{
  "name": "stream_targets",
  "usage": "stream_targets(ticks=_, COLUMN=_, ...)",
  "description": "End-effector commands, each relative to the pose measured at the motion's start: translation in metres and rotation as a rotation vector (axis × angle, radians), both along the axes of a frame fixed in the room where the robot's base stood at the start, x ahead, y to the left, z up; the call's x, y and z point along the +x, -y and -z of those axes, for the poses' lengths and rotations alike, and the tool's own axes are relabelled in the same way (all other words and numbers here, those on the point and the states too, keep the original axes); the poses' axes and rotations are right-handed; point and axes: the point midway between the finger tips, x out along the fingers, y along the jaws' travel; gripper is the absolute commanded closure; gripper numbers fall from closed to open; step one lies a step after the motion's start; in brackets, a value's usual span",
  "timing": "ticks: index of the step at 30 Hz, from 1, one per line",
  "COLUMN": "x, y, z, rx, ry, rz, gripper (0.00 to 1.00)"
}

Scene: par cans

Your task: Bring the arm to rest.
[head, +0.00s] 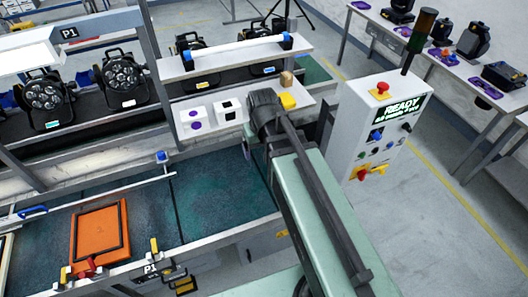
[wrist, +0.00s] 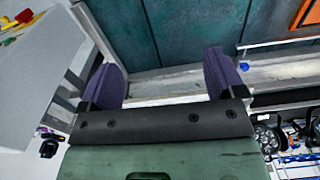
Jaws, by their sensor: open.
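My arm (head: 315,215) reaches from the bottom of the head view up toward the shelf, its dark wrist joint (head: 266,108) bent over the conveyor's back right part. My gripper (wrist: 163,78) shows in the wrist view with two purple fingers spread wide apart. Nothing is between them; a pale rail (wrist: 165,82) and the dark green conveyor surface (wrist: 130,30) lie beyond. In the head view the fingers are hidden behind the arm, or too small to tell.
A white control box (head: 375,130) reading READY stands right of my arm. An orange tray (head: 83,236) lies on the conveyor (head: 215,195). Black par cans (head: 122,75) stand in the row behind. A side table (head: 430,52) holds lamps and purple pieces. Grey floor lies open at right.

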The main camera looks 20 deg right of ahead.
Motion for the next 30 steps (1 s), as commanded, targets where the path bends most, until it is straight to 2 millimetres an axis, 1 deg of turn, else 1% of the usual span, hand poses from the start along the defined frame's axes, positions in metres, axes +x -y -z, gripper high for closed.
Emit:
stream_targets(ticks=1, x=-0.032, y=-0.009, z=0.0, rx=-0.003, ry=-0.007, rz=0.0, gripper=0.11)
stream_targets(ticks=3, x=-0.047, y=-0.015, z=0.0, rx=-0.006, ry=-0.016, rz=0.005, gripper=0.11)
stream_targets(ticks=5, x=-0.048, y=-0.017, z=0.0, rx=-0.007, ry=-0.018, rz=0.008, gripper=0.11)
stream_targets(ticks=11, x=-0.045, y=-0.016, z=0.0, rx=-0.006, ry=-0.018, rz=0.008, gripper=0.11)
stream_targets(ticks=12, x=-0.045, y=-0.016, z=0.002, rx=-0.006, ry=-0.018, rz=0.008, gripper=0.11)
stream_targets(ticks=14, x=-0.044, y=-0.016, z=0.015, rx=-0.006, ry=-0.018, rz=0.008, gripper=0.11)
stream_targets(ticks=17, x=-0.044, y=-0.016, z=0.053, rx=-0.006, ry=-0.017, rz=0.007, gripper=0.11)
stream_targets(ticks=18, x=-0.044, y=-0.016, z=0.074, rx=-0.006, ry=-0.017, rz=0.007, gripper=0.11)
stream_targets(ticks=20, x=-0.044, y=-0.016, z=0.109, rx=-0.005, ry=-0.017, rz=0.006, gripper=0.11)
stream_targets(ticks=21, x=-0.044, y=-0.017, z=0.133, rx=-0.005, ry=-0.017, rz=0.005, gripper=0.11)
stream_targets(ticks=24, x=-0.044, y=-0.017, z=0.189, rx=-0.005, ry=-0.017, rz=0.004, gripper=0.11)
stream_targets(ticks=27, x=-0.043, y=-0.017, z=0.221, rx=-0.005, ry=-0.017, rz=0.004, gripper=0.11)
stream_targets(ticks=28, x=-0.043, y=-0.017, z=0.225, rx=-0.005, ry=-0.017, rz=0.004, gripper=0.11)
stream_targets(ticks=30, x=-0.043, y=-0.017, z=0.226, rx=-0.005, ry=-0.017, rz=0.003, gripper=0.11)
